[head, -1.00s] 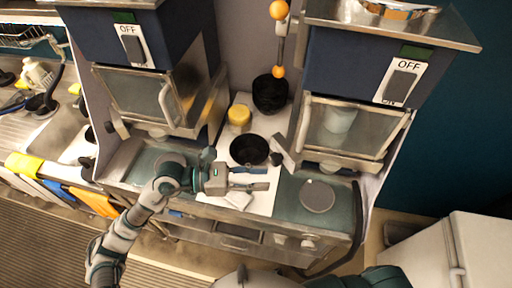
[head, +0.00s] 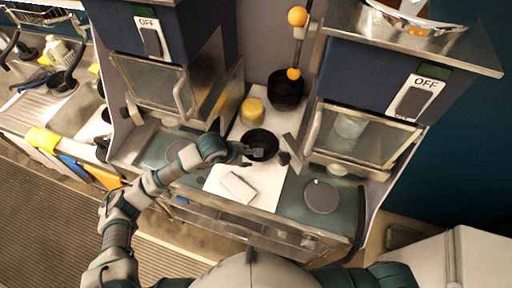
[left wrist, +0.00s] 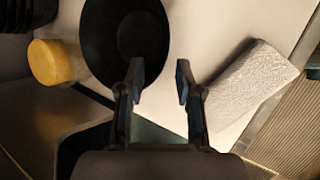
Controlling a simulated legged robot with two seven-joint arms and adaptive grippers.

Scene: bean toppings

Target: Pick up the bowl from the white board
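The black bowl (head: 262,143) stands upright on the back part of the white board (head: 262,190). The bowl (left wrist: 122,35) fills the upper left middle of the left wrist view, with the pale board (left wrist: 200,40) to its right. My left gripper (head: 257,152) is at the bowl's near left side, partly over it in the head view. In the left wrist view my left gripper (left wrist: 160,72) is open. One finger overlaps the bowl and the other is just outside its right rim. I cannot tell whether they touch it. My right gripper is out of view.
A yellow container (head: 253,111) stands behind the bowl, with a dark pot (head: 286,88) farther back. A pale textured block (head: 238,187) lies on the board's front part. A round grey disc (head: 321,196) is to the right. Machines with glass doors flank the board.

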